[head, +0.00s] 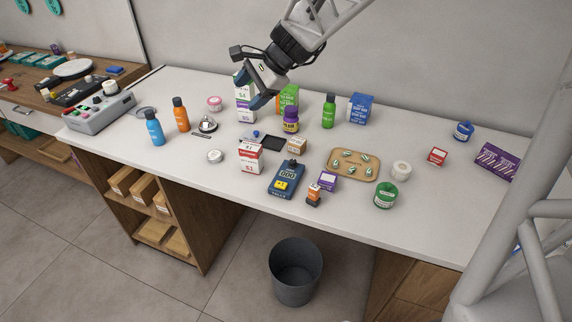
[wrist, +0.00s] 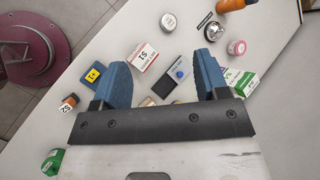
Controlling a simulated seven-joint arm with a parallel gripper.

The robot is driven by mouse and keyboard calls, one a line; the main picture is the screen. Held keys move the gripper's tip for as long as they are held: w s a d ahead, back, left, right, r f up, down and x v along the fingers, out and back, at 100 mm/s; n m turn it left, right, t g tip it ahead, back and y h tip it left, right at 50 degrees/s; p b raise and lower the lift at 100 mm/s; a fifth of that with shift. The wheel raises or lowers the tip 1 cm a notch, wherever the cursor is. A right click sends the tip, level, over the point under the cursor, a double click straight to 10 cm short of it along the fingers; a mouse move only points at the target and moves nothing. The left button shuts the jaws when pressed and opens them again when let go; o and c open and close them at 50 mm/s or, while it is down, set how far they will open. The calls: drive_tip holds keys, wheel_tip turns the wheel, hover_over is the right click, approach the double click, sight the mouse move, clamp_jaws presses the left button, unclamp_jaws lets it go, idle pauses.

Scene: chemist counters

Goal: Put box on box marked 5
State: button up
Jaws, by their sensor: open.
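My gripper (head: 256,84) is open and empty, above the back of the counter. Its blue fingers (wrist: 163,72) are spread apart in the wrist view. A white and green box (head: 240,86) stands behind the gripper, apparently on top of a white and purple box (head: 245,113); the fingers partly hide them. The green and white box shows beside the right finger in the wrist view (wrist: 243,82). A white and red box (head: 250,160), with a label that looks like S1, stands near the front; it is between the fingers, farther off, in the wrist view (wrist: 146,57). Other marks are too small to read surely.
Green bottle (head: 328,112) and blue box (head: 361,107) are at the back. The counter (head: 430,210) has free room right.

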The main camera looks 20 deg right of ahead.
drive_tip(key=s+a+f+n+g+h, duration=0.1)
drive_tip(key=s+n+h, duration=0.6)
drive_tip(key=s, duration=2.2)
drive_tip(key=f+n, duration=0.1)
drive_tip(key=n, duration=0.6)
